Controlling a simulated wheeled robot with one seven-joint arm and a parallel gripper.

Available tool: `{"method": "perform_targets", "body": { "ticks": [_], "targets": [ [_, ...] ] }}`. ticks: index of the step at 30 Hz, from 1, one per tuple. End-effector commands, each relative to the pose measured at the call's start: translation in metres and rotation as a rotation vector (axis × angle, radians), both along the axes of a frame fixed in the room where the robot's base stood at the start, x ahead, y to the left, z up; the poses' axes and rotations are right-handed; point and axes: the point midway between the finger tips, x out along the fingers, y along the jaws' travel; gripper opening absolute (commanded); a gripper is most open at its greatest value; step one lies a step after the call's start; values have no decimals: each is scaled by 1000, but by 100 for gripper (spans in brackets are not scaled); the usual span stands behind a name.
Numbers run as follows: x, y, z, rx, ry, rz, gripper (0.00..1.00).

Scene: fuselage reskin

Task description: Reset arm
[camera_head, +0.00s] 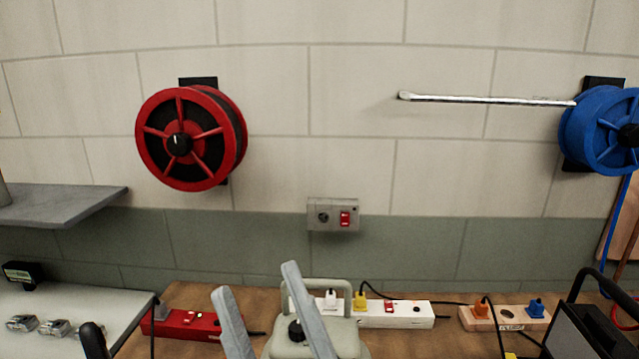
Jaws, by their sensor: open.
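My gripper (256,279) is at the bottom middle of the head view. Its two grey fingers point up and stand apart, with nothing seen between their tips. The right finger passes in front of a pale grey-green device (345,335) with a handle and a black knob. The rest of my arm is below the picture.
A red power strip (170,326), a white one (395,315) and a beige one (500,318) lie on the brown bench. A red reel (190,138) and a blue reel (595,130) hang on the wall, with a switch box (333,215) between them. A grey shelf (60,205) juts out at left.

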Motion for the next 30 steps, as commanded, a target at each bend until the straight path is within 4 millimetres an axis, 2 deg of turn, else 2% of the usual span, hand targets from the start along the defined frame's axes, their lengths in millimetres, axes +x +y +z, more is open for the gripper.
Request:
{"method": "perform_targets", "body": {
  "ticks": [1,7,14,21,24,30],
  "targets": [
    [1,-16,-17,32,77,-6,48],
    [-3,-74,-83,145,352,-39,48],
    [-34,-134,-159,241,633,-100,48],
    [-92,-189,-225,288,891,-191,48],
    [-121,-208,-247,284,987,-237,48],
    [-182,-241,-279,242,1154,-323,48]
  ]
}}
